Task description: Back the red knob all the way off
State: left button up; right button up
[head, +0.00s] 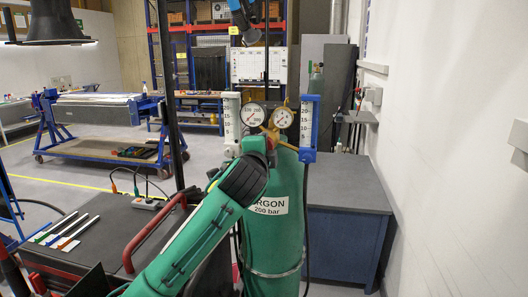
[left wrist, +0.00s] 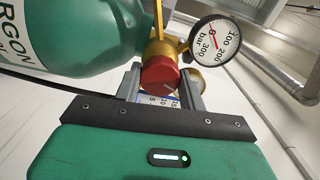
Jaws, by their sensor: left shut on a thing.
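The red knob (left wrist: 160,75) sits on the brass regulator (head: 270,130) in front of the green argon cylinder (head: 271,232). In the left wrist view, my left gripper (left wrist: 160,84) has one finger on each side of the knob and is shut on it. A pale mark shows on the knob's face. In the head view my left arm's wrist covers most of the knob and the gripper. Two round gauges (head: 253,115) top the regulator, and one also shows in the left wrist view (left wrist: 216,40). My right gripper is not in view.
A dark cart (head: 110,225) with pens and a red handle is at the lower left. A grey-topped bench (head: 345,185) stands behind the cylinder.

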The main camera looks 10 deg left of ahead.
pick_arm(q)
jog(key=shift+n+b, duration=0.35)
jog(key=shift+n, duration=1.55)
jog(key=o, duration=1)
jog(key=shift+a, duration=0.1)
jog(key=s+b, duration=0.2)
jog(key=s, duration=0.5)
jog(key=s+b, duration=0.3)
jog(key=s, duration=0.3)
jog(key=shift+s+a, duration=0.2)
jog(key=shift+s, duration=0.2)
jog(key=shift+f, duration=0.1)
